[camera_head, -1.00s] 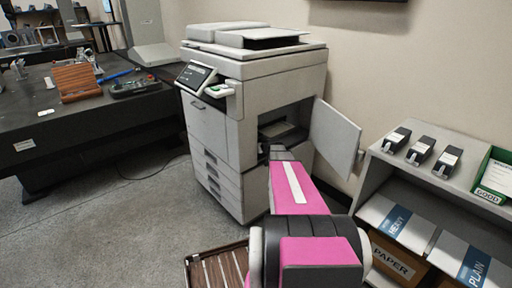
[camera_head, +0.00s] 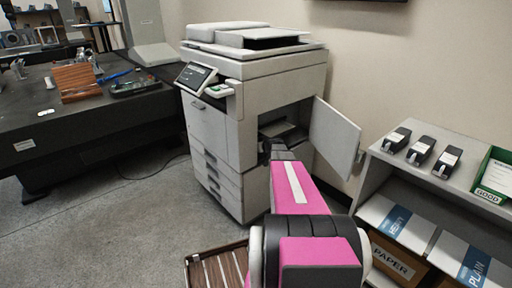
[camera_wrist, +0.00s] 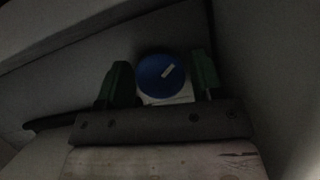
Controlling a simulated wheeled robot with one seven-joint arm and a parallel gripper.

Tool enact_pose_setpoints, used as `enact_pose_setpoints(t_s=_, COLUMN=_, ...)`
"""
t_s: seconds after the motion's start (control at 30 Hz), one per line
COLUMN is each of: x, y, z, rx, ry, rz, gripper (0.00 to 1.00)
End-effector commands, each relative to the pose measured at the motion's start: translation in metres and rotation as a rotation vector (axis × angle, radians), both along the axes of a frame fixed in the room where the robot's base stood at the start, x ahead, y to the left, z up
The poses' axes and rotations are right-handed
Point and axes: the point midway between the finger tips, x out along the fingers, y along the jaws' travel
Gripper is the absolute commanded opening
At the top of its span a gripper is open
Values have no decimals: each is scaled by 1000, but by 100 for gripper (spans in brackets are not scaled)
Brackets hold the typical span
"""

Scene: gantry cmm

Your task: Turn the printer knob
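The printer (camera_head: 262,110) stands against the wall with its side door (camera_head: 334,137) swung open. My pink and grey arm reaches into the opening, and my gripper is hidden there in the head view. In the dark wrist view, a round blue knob (camera_wrist: 162,75) with a short white mark, tilted up to the right, shows on a pale plate. My gripper (camera_wrist: 160,80) has its two green fingers apart, one on each side of the knob. A small gap shows on both sides; I cannot tell whether either finger touches it.
A grey shelf (camera_head: 375,185) at right holds several dark boxes on top, a green bin (camera_head: 495,176) and paper packs below. A dark table (camera_head: 90,120) stands at left. A slatted wooden piece (camera_head: 215,268) lies low in front. Floor at left is clear.

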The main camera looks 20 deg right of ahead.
Motion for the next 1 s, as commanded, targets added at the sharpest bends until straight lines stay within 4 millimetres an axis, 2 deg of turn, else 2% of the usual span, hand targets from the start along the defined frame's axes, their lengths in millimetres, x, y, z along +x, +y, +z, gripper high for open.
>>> enact_pose_setpoints(t_s=0.47, x=-6, y=-2, z=3, rx=-1, ry=0, rz=-1, gripper=73)
enact_pose_setpoints(t_s=0.67, x=-28, y=-10, z=13, rx=0, ry=-1, rz=-2, gripper=73)
enact_pose_setpoints(t_s=1.0, x=-81, y=-33, z=36, rx=-2, ry=0, rz=-1, gripper=73)
